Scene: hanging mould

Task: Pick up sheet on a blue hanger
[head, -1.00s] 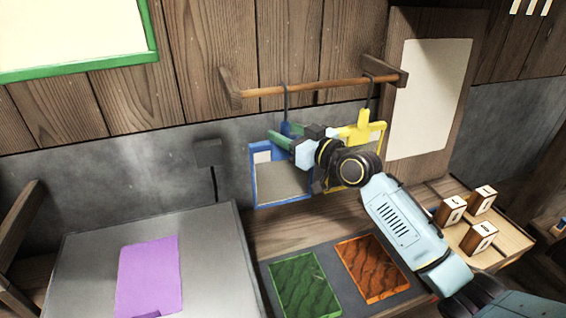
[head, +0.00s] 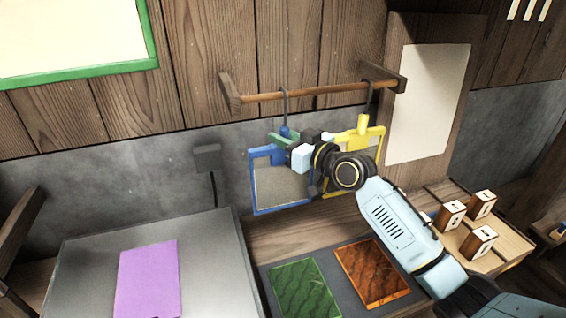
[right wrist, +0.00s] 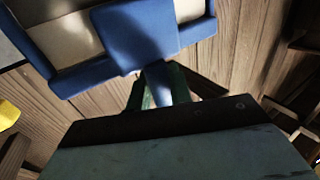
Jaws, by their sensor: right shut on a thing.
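A blue hanger frame (head: 253,187) hangs by a dark hook from the wooden rod, with a pale grey sheet (head: 282,186) inside it. My right gripper (head: 277,139) is at the top of this frame, with its green fingers shut on the blue handle. The right wrist view shows the blue hanger (right wrist: 140,32) close up, its handle between the green fingers (right wrist: 155,88). A yellow hanger (head: 378,140) hangs just right of it, partly hidden behind my right wrist. My left gripper is not in view.
The wooden rod (head: 310,91) spans two wall brackets. A purple sheet (head: 148,279) lies on a grey metal table at left. Green (head: 305,290) and orange (head: 372,273) patterned sheets lie on a dark mat below. Several numbered wooden blocks stand at right.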

